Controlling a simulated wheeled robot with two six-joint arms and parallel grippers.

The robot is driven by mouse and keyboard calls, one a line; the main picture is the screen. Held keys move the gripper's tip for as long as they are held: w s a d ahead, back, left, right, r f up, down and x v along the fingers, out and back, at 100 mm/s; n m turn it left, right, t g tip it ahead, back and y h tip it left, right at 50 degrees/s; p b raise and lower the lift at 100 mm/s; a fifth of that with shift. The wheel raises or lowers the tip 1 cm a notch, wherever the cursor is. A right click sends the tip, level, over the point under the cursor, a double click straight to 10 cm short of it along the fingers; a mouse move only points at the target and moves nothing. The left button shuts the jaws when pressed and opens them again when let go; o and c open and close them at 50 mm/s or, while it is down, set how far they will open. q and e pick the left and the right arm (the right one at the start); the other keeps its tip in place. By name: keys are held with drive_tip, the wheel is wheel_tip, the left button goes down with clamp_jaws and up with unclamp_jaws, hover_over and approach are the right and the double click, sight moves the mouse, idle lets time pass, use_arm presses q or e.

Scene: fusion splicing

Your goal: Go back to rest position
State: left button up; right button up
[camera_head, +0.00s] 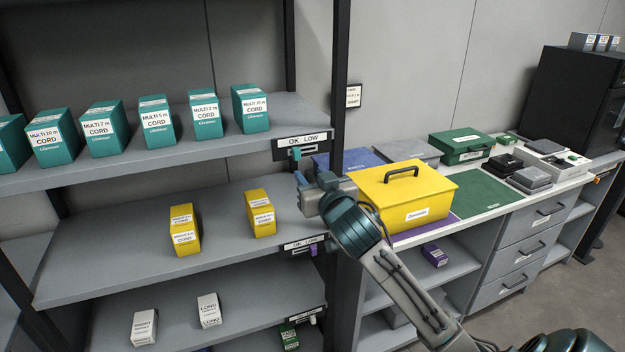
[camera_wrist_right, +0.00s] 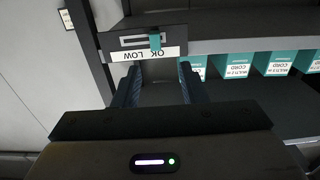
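My right gripper (camera_head: 302,183) is in front of the shelf rack, just below the upper shelf's OK LOW label (camera_head: 301,142) and its teal slider tab (camera_head: 296,154). In the right wrist view the two fingers of the right gripper (camera_wrist_right: 158,82) stand apart with nothing between them. The teal tab (camera_wrist_right: 155,41) and the upside-down label (camera_wrist_right: 150,53) lie just beyond the fingertips; contact with the tab is not seen. My left gripper is in neither view.
Teal cord boxes (camera_head: 204,116) line the upper shelf, with yellow boxes (camera_head: 261,213) below. A yellow case (camera_head: 405,196) stands on the workbench (camera_head: 470,224), close behind my right forearm in the picture. A rack post (camera_head: 340,100) is beside the gripper. Floor at lower right is clear.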

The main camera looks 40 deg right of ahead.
idle(0.4)
drive_tip(key=w+d+f+g, duration=0.2)
drive_tip(key=f, duration=1.1)
drive_tip(key=w+d+f+g, duration=0.2)
drive_tip(key=f+g, duration=0.1)
drive_tip(key=f, duration=1.1)
drive_tip(key=s+f+n+g, duration=0.15)
drive_tip(key=s+f, duration=0.35)
drive_tip(key=f, duration=0.6)
drive_tip(key=s+f+g+y, duration=0.15)
drive_tip(key=s+f, duration=0.35)
drive_tip(key=f, duration=0.7)
drive_tip(key=s+f+g, duration=0.2)
drive_tip(key=s+f, duration=0.3)
drive_tip(key=f, duration=0.6)
drive_tip(key=s+a+f+g, duration=0.2)
drive_tip(key=s+f, duration=0.5)
drive_tip(key=s, duration=0.6)
drive_tip(key=s+a+f+n+g+y, duration=0.1)
drive_tip(key=s+a+f, duration=0.4)
drive_tip(key=s, duration=0.8)
drive_tip(key=s+a+f+g, duration=0.3)
drive_tip(key=s+a+f, duration=0.1)
drive_tip(key=s+f, duration=0.6)
drive_tip(key=s, duration=0.3)
drive_tip(key=shift+s+f+y, duration=0.15)
drive_tip(key=shift+s+y, duration=0.05)
drive_tip(key=shift+y, duration=0.15)
drive_tip(key=shift+w+n, duration=0.1)
drive_tip(key=shift+n, duration=0.15)
